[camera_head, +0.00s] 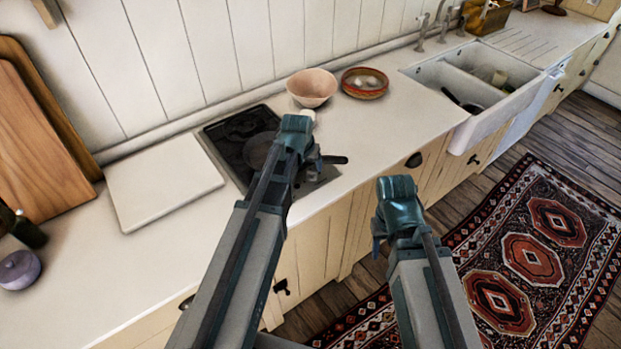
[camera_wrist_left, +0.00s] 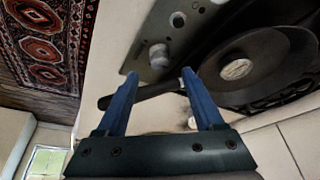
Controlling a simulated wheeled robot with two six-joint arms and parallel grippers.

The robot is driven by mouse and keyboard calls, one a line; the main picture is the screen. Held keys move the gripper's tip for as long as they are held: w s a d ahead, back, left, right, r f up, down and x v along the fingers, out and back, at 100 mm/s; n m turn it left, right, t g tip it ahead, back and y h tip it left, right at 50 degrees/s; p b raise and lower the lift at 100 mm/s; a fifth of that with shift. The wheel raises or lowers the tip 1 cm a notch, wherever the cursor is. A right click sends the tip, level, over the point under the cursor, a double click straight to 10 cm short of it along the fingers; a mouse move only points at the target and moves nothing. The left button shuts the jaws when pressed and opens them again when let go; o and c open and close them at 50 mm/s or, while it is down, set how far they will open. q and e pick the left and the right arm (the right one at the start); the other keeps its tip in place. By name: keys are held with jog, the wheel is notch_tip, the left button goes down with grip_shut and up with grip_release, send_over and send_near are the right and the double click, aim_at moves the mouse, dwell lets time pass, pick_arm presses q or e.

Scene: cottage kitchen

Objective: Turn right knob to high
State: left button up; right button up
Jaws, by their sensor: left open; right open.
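The stove (camera_head: 222,128) is a dark cooktop set in the white counter. In the left wrist view a grey knob (camera_wrist_left: 158,55) stands near the end of its metal front strip (camera_wrist_left: 143,63), and it appears to be the right knob. A second round knob (camera_wrist_left: 178,19) sits further along. My left gripper (camera_wrist_left: 158,76) is open over the strip, its fingertips either side of the grey knob in the picture; contact is not clear. In the head view my left gripper (camera_head: 312,163) hides the knobs. My right gripper (camera_head: 380,232) is open and empty in front of the counter.
A dark pan (camera_head: 258,150) sits on the stove, its handle (camera_wrist_left: 150,93) passing close by my left fingers. A pink bowl (camera_head: 312,84) and a red bowl (camera_head: 364,85) stand behind. A white board (camera_head: 163,185) lies left of the stove.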

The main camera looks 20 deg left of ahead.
aim_at(311, 172)
pick_arm(q)
jog(key=b+x, duration=0.4)
jog(key=x, duration=0.1)
jog(key=shift+f, duration=0.25)
jog(key=shift+r, duration=0.1)
grip_shut()
